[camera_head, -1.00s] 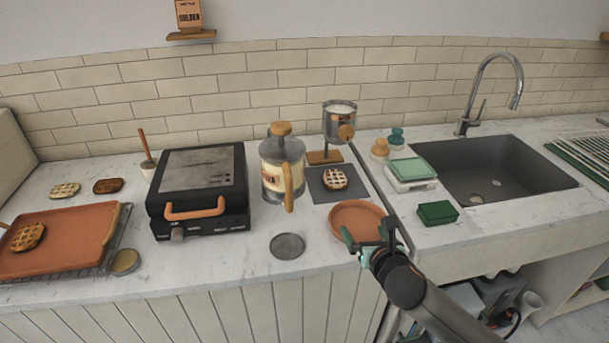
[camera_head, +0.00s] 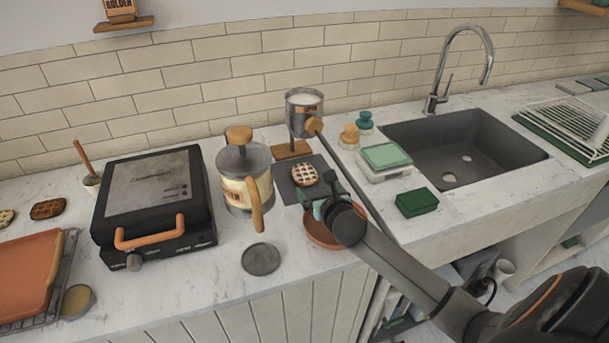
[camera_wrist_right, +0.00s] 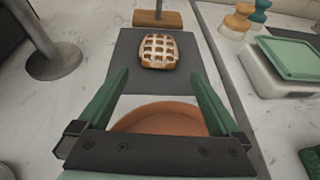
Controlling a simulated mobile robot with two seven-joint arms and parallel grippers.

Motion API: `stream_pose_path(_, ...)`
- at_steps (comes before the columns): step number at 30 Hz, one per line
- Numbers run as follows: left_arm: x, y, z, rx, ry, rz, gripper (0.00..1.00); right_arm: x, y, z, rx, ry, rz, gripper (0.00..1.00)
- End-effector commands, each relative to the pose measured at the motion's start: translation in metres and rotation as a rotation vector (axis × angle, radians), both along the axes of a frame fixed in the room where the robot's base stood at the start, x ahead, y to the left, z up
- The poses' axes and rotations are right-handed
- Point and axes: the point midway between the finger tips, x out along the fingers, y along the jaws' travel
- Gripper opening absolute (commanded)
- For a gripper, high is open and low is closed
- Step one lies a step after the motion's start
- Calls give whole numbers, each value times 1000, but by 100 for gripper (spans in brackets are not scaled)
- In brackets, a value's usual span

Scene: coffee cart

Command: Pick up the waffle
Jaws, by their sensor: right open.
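A waffle (camera_head: 304,175) with a pale grid top lies on a dark grey mat (camera_head: 286,190) in front of the pot stand. It also shows in the right wrist view (camera_wrist_right: 159,50), ahead of the fingertips and between their lines. My right gripper (camera_head: 324,192) is open and empty. It is above the terracotta plate (camera_head: 318,236), on the near side of the waffle and apart from it. In the right wrist view its two green fingers (camera_wrist_right: 157,82) are spread wide. A second, darker waffle (camera_head: 48,208) lies at the far left of the counter. My left gripper is not in view.
A French press (camera_head: 243,178) stands left of the mat, with a grey disc (camera_head: 261,259) before it. A metal pot (camera_head: 304,108) is on the stand behind the waffle. A scale (camera_head: 384,162), green sponge (camera_head: 417,202) and sink (camera_head: 455,150) are to the right.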

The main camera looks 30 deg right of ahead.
Motion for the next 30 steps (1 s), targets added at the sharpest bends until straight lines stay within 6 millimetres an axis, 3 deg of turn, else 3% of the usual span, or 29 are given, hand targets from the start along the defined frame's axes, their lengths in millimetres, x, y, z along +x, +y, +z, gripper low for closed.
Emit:
stream_pose_path(7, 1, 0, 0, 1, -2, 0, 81, 13, -3, -7, 3, 0, -1, 100)
stream_pose_path(16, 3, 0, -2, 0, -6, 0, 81, 44, -11, -22, 3, 0, -1, 100)
stream_pose_path(26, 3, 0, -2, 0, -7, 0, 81, 49, -12, -24, 1, 0, 2, 100)
stream_pose_path(30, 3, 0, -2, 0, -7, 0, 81, 49, -12, -24, 1, 0, 2, 88)
